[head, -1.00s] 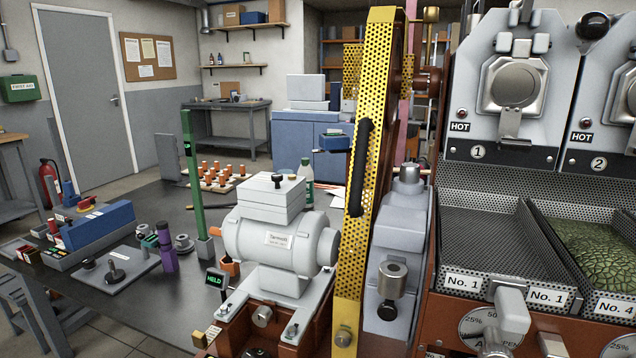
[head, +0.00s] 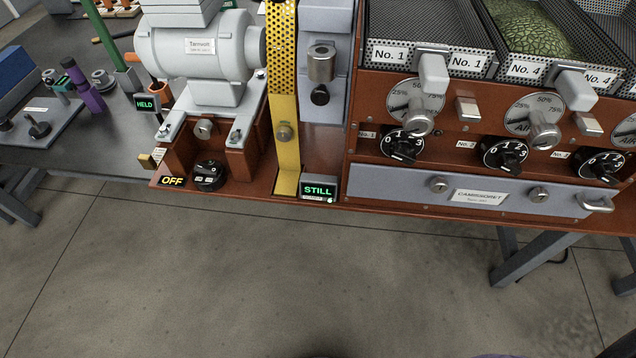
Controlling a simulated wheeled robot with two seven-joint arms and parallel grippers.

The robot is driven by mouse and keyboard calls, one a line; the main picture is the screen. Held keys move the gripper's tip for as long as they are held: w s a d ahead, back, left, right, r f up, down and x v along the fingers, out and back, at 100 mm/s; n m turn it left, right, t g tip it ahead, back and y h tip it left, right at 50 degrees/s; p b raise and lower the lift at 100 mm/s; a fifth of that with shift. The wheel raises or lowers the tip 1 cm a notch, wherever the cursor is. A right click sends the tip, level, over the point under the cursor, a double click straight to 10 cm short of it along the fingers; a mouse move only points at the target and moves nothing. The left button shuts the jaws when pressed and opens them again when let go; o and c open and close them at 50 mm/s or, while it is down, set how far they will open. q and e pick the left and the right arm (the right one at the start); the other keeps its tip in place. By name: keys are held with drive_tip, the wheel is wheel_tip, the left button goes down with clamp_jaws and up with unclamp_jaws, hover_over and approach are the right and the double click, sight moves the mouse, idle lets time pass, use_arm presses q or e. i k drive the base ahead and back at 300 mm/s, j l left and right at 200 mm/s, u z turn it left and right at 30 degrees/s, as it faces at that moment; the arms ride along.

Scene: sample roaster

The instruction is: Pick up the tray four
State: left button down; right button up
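The tray labelled No. 4 (head: 526,70) sits in the roaster at the upper right of the head view. It is a dark perforated tray holding a green, leafy-looking patterned mass (head: 535,28). A pale grey handle (head: 576,86) stands at its front between two No. 4 labels. The tray's back is cut off by the top edge of the picture. Neither of my grippers is in view, so nothing shows of what they hold.
The No. 1 tray (head: 390,54) beside it looks empty. Below are air dials (head: 534,113), black knobs (head: 505,153) and a grey drawer (head: 470,194). A yellow perforated guard (head: 286,140) and grey motor (head: 200,50) stand left. The floor in front is clear.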

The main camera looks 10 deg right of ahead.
sight(543, 42)
drive_tip(key=z, duration=1.45)
drive_tip(key=i+l+u, duration=0.15)
drive_tip(key=l+u, duration=0.25)
drive_tip(key=l, duration=0.2)
drive_tip(key=l+u, duration=0.35)
drive_tip(key=l, duration=0.3)
drive_tip(key=l+u, duration=0.4)
drive_tip(key=l, duration=0.3)
